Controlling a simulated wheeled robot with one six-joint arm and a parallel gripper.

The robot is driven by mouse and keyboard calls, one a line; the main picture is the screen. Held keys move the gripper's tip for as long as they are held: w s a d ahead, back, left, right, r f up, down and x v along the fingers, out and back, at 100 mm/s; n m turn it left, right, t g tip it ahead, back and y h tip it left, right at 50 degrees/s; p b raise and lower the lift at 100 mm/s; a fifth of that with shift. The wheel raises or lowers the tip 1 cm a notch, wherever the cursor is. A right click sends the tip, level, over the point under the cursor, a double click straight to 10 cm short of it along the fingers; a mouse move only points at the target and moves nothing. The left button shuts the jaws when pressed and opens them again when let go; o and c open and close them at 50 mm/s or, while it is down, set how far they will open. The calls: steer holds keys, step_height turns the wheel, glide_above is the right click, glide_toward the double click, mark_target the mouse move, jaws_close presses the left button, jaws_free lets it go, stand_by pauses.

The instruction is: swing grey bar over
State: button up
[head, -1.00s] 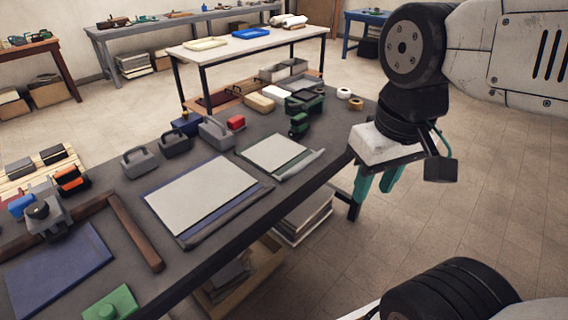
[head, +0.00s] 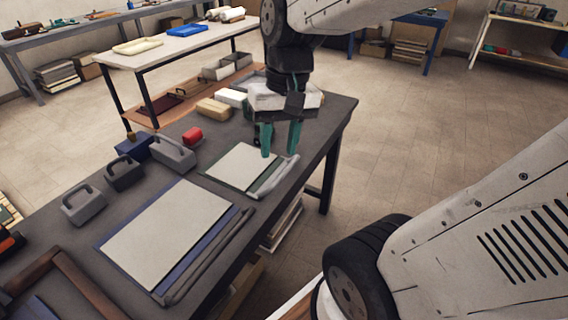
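A large pale board (head: 165,235) lies on a blue cover on the dark table, with a dark grey bar (head: 210,258) along its right edge. A smaller pale board (head: 242,166) lies on a green cover behind it, with a lighter grey bar (head: 272,180) along its right edge. My gripper (head: 280,153) points down with two teal fingers apart and nothing seen between them. It appears over the far end of the smaller board's bar; I cannot tell its height or whether it touches.
Grey handled blocks (head: 172,153) stand along the table's left side, near a red piece (head: 192,137) and a blue box (head: 134,146). A brown wooden frame (head: 85,285) lies at the near left. The floor (head: 410,150) to the right is clear.

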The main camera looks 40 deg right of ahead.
steer(key=w+d+f+m+y, duration=0.2)
steer(key=w+d+f+m, duration=0.35)
steer(key=w+d, duration=0.2)
steer(key=m+y, duration=0.2)
steer(key=m, duration=0.2)
glide_toward(284, 172)
steer(key=x, duration=0.8)
jaws_close()
